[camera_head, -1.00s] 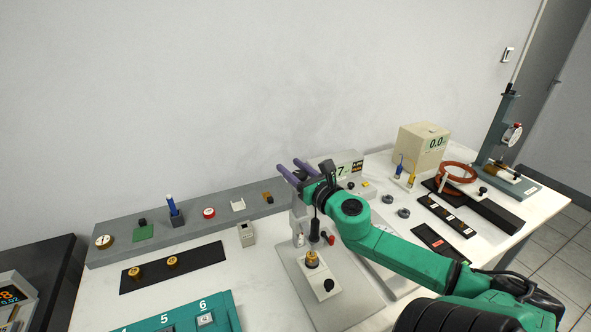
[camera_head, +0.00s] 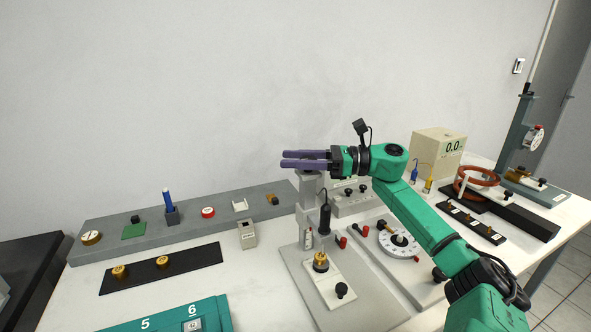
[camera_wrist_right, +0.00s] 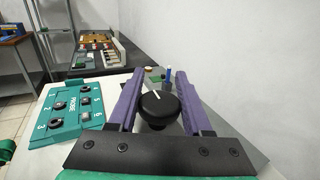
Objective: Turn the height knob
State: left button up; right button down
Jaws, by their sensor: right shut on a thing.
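A round black knob (camera_wrist_right: 158,104) with a pale pointer line shows in the right wrist view, between the two purple fingers of my right gripper (camera_wrist_right: 158,82). The gripper is shut on it. In the head view my right gripper (camera_head: 284,159) comes in from the right, its fingers pointing left at the top of a grey post (camera_head: 309,191). The fingers hide the knob there. The post stands on a pale base plate (camera_head: 371,304) with a dark probe (camera_head: 325,214) hanging beside it and a brass piece (camera_head: 320,262) below. My left gripper is out of view.
A grey shelf (camera_head: 185,226) with small parts runs along the wall. A teal numbered panel (camera_head: 175,318) lies at the front. Red coils (camera_head: 478,177) stand at the right.

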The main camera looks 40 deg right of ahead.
jog(key=shift+s+a+r+n+g+y+p, duration=0.1)
jog(key=shift+s+a+n+g+y+p, duration=0.1)
jog(key=shift+n+g+y+p, duration=0.75)
jog(key=shift+s+a+f+n+g+y+p, duration=0.2)
jog(key=shift+n+g+y, duration=0.4)
jog(key=shift+n+g, duration=0.9)
jog(key=shift+s+r+n+g+y+p, duration=0.25)
jog(key=shift+n+g+y+p, duration=0.35)
jog(key=shift+g, duration=1.25)
jog(key=shift+c, duration=1.8)
grip_release()
